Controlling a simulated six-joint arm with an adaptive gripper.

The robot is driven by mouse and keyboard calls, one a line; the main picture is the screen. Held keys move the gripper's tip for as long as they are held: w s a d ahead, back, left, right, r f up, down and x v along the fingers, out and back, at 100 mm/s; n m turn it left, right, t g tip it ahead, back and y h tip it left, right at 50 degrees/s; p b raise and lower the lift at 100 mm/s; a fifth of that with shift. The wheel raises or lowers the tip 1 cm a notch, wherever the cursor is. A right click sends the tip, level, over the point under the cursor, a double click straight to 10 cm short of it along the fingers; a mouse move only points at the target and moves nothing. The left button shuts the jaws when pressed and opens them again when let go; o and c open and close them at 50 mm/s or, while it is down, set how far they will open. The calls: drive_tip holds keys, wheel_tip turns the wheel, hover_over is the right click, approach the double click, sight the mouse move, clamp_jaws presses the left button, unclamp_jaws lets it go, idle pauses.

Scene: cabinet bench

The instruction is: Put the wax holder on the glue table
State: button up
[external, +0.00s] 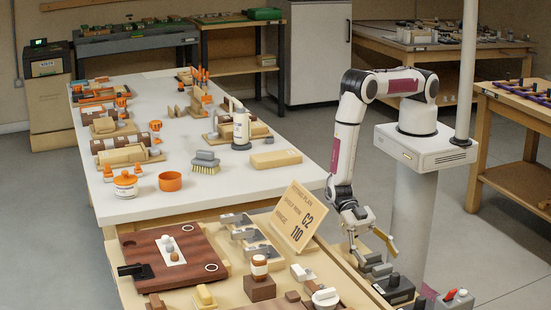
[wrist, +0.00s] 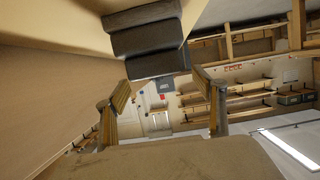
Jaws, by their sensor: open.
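My gripper (external: 375,251) is at the right side of the front wooden bench, with its fingers apart. In the wrist view my gripper (wrist: 162,88) shows two spread fingers with nothing held between them. Dark grey stepped blocks (wrist: 146,38) lie just beyond the fingers; similar grey pieces sit below the gripper in the external view (external: 378,268). I cannot tell for sure which piece is the wax holder. The long white table (external: 215,192), with a white glue bottle (external: 241,130) and orange-capped bottles on it, looks like the glue table.
A tilted sign (external: 299,216) reading C2 110 stands left of my gripper. A dark red-brown board (external: 172,258), a brown block with a banded cylinder (external: 261,285) and small blocks crowd the front bench. A grey brush (external: 205,163), orange ring (external: 170,181) and wooden block (external: 276,159) are on the white table; its front right is clear.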

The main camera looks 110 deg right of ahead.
sight(383, 266)
drive_tip(key=shift+a+f, duration=0.1)
drive_tip(key=shift+a, duration=0.05)
drive_tip(key=shift+w+a+f, duration=0.2)
drive_tip(key=shift+a+f, duration=0.25)
drive_tip(key=shift+a, duration=0.35)
drive_tip(key=shift+x, duration=1.55)
drive_tip(key=shift+w, duration=0.15)
drive_tip(key=c, duration=1.4)
drive_tip(key=shift+r, duration=0.15)
drive_tip(key=shift+r, duration=4.9)
